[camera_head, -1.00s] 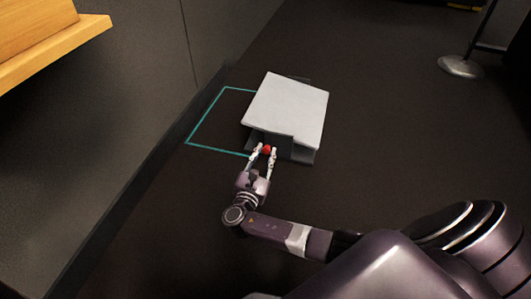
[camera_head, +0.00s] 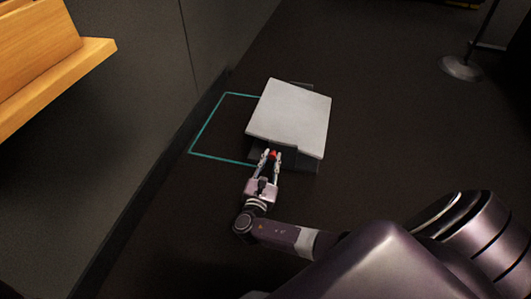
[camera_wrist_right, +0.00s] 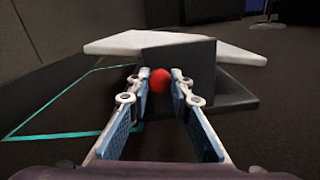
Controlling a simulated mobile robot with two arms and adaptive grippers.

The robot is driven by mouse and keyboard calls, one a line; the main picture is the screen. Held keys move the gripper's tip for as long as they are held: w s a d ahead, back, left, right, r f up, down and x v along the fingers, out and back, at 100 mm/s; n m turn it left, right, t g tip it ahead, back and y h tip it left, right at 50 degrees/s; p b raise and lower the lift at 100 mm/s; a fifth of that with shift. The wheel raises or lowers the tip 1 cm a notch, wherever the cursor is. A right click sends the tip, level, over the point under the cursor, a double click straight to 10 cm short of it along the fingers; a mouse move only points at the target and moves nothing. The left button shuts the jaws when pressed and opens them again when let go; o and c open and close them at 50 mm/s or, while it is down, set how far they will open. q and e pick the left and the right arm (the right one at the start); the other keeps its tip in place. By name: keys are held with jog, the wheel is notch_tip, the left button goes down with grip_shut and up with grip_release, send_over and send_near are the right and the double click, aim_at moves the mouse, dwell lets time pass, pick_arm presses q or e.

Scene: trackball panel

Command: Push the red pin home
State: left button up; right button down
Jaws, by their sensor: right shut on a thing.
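The red pin (camera_wrist_right: 160,80) shows as a round red head in front of the dark block (camera_wrist_right: 190,62) under the white panel, in the right wrist view. In the head view the red pin (camera_head: 273,154) is a small red spot at the near edge of the white panel (camera_head: 292,115). My right gripper (camera_head: 271,155) has its fingertips on either side of the pin's head and is shut on it. The fingers also show in the right wrist view (camera_wrist_right: 159,83). The pin's shaft is hidden. My left gripper is not in view.
A teal outline (camera_head: 207,123) is marked on the dark floor left of the panel. A grey wall (camera_head: 130,110) with a wooden ledge (camera_head: 50,75) stands at the left. A post on a round metal base (camera_head: 461,68) stands at the far right. The floor between is clear.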

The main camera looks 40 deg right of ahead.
jog(key=c, duration=1.7)
grip_release()
jog(key=shift+s+d, duration=0.1)
jog(key=shift+c, duration=0.2)
notch_tip(320, 180, up, 10)
jog(key=shift+d, duration=0.1)
